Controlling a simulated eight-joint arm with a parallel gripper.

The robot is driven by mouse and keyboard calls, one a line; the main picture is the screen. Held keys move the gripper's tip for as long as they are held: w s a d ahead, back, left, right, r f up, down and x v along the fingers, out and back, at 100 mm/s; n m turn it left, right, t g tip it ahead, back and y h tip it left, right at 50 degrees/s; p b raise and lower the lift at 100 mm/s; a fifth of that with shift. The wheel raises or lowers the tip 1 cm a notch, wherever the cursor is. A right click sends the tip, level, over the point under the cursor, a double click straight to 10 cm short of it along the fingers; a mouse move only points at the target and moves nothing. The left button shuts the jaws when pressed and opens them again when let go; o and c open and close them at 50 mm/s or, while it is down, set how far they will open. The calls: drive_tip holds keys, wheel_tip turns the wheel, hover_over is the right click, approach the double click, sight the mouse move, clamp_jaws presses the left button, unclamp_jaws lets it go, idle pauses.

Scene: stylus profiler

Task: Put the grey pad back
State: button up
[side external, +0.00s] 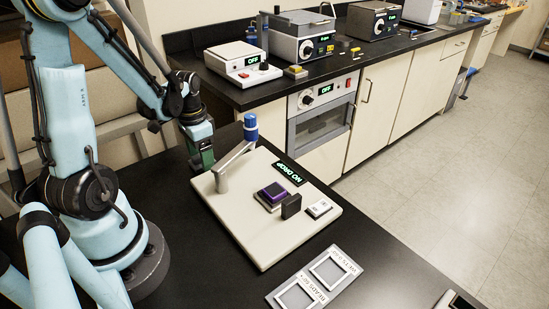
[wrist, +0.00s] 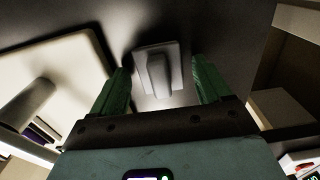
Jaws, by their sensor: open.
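The grey pad (wrist: 154,72) shows in the wrist view as a light grey square plate with a raised grey grip on top, lying on the black table. My gripper (wrist: 160,72) is open, its green fingers on either side of the pad, with visible gaps. I cannot tell how far the fingertips are above the table. In the side external view my gripper (side external: 204,162) points down at the far left corner of the profiler's pale base, and the pad cannot be made out there.
The profiler base (side external: 258,240) carries a blue-topped arm (side external: 235,158), a purple block (side external: 273,192), a black block (side external: 291,206) and a "NO DROP" display (side external: 288,174). A grey plate with two labelled square frames (side external: 318,278) lies in front. A counter with instruments stands behind.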

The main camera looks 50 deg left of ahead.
wheel_tip(320, 180, up, 12)
drive_tip(key=w+d+t, duration=0.2)
drive_tip(key=d+t, duration=0.1)
drive_tip(key=d, duration=0.5)
drive_tip(key=w+d+r+t, duration=0.1)
drive_tip(key=d+t, duration=0.3)
drive_tip(key=d, duration=0.5)
drive_tip(key=shift+w+d+r, duration=0.2)
drive_tip(key=shift+w+d, duration=0.1)
drive_tip(key=shift+w, duration=0.25)
